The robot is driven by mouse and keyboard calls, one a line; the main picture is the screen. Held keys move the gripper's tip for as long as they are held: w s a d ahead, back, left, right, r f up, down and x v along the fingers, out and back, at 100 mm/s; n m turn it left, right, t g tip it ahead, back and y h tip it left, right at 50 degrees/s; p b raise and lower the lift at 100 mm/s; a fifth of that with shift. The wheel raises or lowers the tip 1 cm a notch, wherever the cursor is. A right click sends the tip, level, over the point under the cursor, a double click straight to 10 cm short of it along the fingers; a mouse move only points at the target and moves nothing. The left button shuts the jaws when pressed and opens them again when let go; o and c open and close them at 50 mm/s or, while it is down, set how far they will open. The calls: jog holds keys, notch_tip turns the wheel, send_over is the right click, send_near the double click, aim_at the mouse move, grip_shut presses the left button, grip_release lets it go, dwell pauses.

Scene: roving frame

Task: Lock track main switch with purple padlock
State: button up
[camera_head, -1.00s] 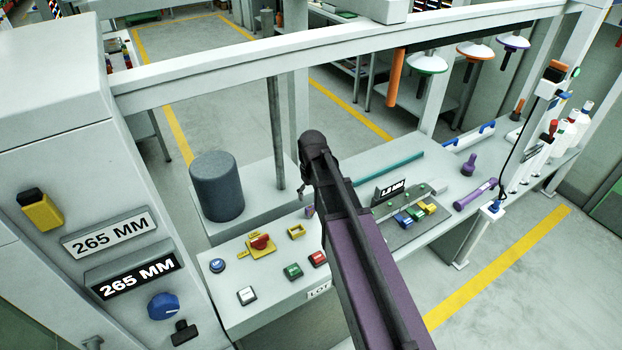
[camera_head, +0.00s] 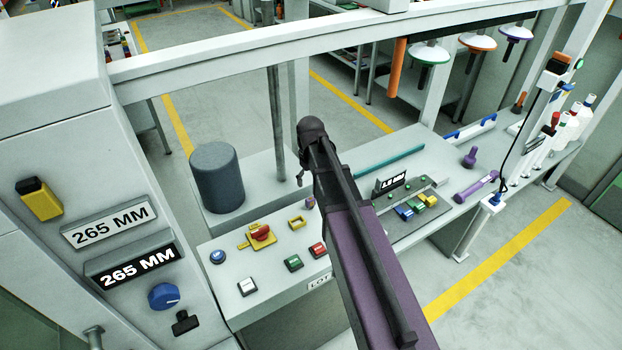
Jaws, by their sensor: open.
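The main switch is a red knob on a yellow plate (camera_head: 262,233), on the grey sloped panel left of my arm. A small purple item (camera_head: 310,202), possibly the purple padlock, lies on the panel behind the switch, close beside my arm; it is too small to tell for sure. My dark arm reaches up from the bottom. The small dark tip of my gripper (camera_head: 300,178) shows just above the purple item in the picture, with nothing visible in it. The gripper is open; most of it is hidden behind my arm.
White, green and red buttons (camera_head: 293,263) sit in front. A dark grey cylinder (camera_head: 217,178) and a thin post (camera_head: 277,122) stand behind. Right of my arm are small coloured blocks (camera_head: 416,208) and a purple handle-shaped tool (camera_head: 475,187).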

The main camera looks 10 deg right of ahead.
aim_at(310, 198)
jog(key=shift+f+b, duration=5.95)
jog(key=shift+f, duration=0.25)
grip_shut()
grip_release()
jog(key=shift+r, duration=0.15)
